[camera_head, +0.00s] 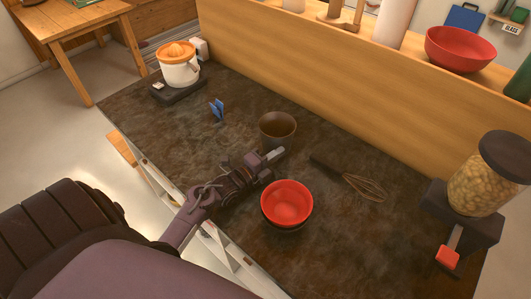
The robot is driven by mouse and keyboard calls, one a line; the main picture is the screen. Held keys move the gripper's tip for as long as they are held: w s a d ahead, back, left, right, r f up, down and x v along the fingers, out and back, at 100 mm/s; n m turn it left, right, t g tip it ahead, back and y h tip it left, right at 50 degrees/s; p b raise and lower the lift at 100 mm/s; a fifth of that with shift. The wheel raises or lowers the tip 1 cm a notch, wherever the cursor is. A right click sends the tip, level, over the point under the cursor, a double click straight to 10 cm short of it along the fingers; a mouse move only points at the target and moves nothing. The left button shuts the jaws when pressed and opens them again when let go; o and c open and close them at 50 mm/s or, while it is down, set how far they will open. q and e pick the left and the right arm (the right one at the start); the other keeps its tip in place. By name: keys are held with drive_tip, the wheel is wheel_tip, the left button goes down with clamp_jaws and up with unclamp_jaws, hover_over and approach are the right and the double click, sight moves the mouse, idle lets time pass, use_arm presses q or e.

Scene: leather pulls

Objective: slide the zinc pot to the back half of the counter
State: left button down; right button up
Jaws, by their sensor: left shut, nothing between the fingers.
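The pot (277,128), dark brownish-grey with a wide open top, stands upright near the middle of the dark counter (330,215). It looks empty. My left gripper (277,153) is shut with nothing between its fingers. It lies low over the counter, with its fingertips at the near side of the pot's base. I cannot tell whether they touch the pot. My right gripper is not in view.
A red bowl (287,203) sits near the counter's front, right of my left gripper. A whisk (365,186) lies right of the pot. A juicer (179,68) and small blue object (217,109) are left; a dispenser (486,178) is far right. A wooden panel (330,75) bounds the back.

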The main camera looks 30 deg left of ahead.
sight(273, 145)
use_arm(q)
drive_tip(key=shift+x, duration=0.8)
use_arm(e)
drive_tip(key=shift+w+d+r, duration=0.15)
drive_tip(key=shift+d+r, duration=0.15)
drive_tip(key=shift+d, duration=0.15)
